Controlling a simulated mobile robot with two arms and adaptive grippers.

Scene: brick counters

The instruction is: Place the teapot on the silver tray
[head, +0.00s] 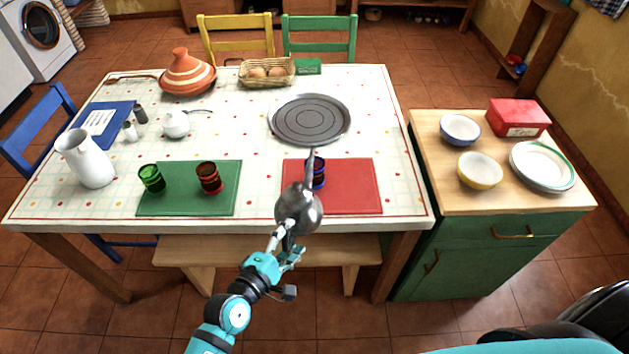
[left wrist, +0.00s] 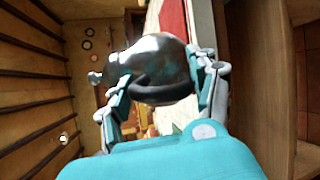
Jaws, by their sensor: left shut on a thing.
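The teapot (head: 299,209) is round, shiny and dark grey, with a spout that points away toward the back of the table. My left gripper (head: 286,245) is shut on its near side, and the teapot is held at the front edge of the table, before the red mat. In the left wrist view the teapot (left wrist: 158,57) is between the fingers (left wrist: 162,92), with its dark handle toward the palm. The silver tray (head: 310,119) is round and grey, lies empty on the table, and is farther back than the teapot. My right gripper is out of view.
A blue glass (head: 319,174) stands on the red mat (head: 352,188), partly hidden behind the spout. A green mat (head: 190,205) with a green glass (head: 151,179) and a red glass (head: 209,178) lies to the left. A bread basket (head: 267,71) stands behind the tray.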

